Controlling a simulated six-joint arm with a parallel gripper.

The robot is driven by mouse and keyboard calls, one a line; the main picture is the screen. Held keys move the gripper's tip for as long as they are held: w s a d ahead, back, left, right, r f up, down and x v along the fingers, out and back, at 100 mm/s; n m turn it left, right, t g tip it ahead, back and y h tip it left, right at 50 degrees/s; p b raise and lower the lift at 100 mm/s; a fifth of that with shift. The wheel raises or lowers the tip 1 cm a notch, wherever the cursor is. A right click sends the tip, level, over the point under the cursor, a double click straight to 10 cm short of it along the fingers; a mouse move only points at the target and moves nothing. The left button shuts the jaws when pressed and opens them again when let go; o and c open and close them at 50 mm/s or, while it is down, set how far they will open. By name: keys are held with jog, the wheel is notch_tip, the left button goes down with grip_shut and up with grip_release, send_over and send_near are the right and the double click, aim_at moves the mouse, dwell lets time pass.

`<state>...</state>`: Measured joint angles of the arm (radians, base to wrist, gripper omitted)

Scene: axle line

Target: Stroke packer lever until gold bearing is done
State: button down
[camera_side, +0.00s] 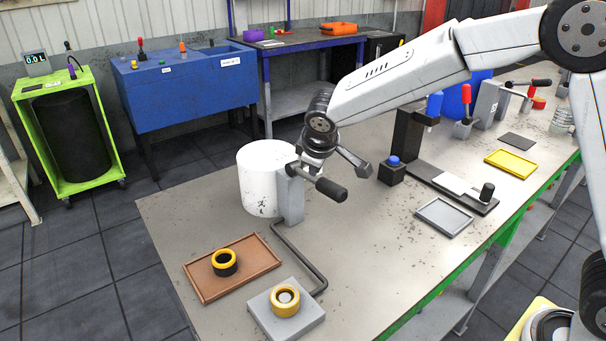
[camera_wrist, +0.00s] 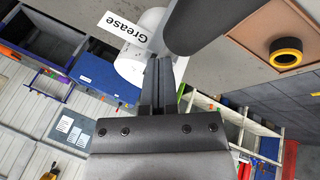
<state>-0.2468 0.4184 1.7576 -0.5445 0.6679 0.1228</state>
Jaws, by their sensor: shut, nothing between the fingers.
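The grease packer is a white drum (camera_side: 262,175) with a grey block on its side and a lever with a black handle (camera_side: 331,189) pointing right. In the wrist view the drum (camera_wrist: 134,66) carries a "Grease" label, and the dark handle (camera_wrist: 200,22) looms close, just beyond the fingers. My gripper (camera_side: 304,168) is shut and empty beside the lever; whether it touches is unclear. It also shows in the wrist view (camera_wrist: 158,62). One gold bearing (camera_side: 286,301) sits on a grey block at the pipe's end. Another gold bearing (camera_side: 224,262) lies in a brown tray (camera_side: 205,289).
A bent dark pipe (camera_side: 304,257) runs along the bench from packer to grey block. Right of the packer stand a black press (camera_side: 407,140), a grey tray (camera_side: 444,216) and a yellow tray (camera_side: 511,164). The bench middle is clear.

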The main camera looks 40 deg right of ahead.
aim_at(306, 173)
jog(key=shift+s+f, duration=0.3)
jog(key=shift+f, duration=0.5)
dwell(1.3)
jog(key=shift+r, duration=0.1)
jog(key=shift+w+r, duration=0.3)
jog(key=shift+r, duration=0.55)
jog(key=shift+w+r, duration=0.3)
jog(key=shift+r, duration=0.5)
jog(key=shift+w+r, duration=0.3)
jog(key=shift+r, duration=0.55)
jog(key=shift+w+r, duration=0.25)
jog(key=shift+r, duration=0.5)
jog(key=shift+w+r, duration=0.3)
jog(key=shift+r, duration=0.5)
jog(key=shift+w+r, duration=0.25)
jog(key=shift+r, duration=0.5)
dwell(1.0)
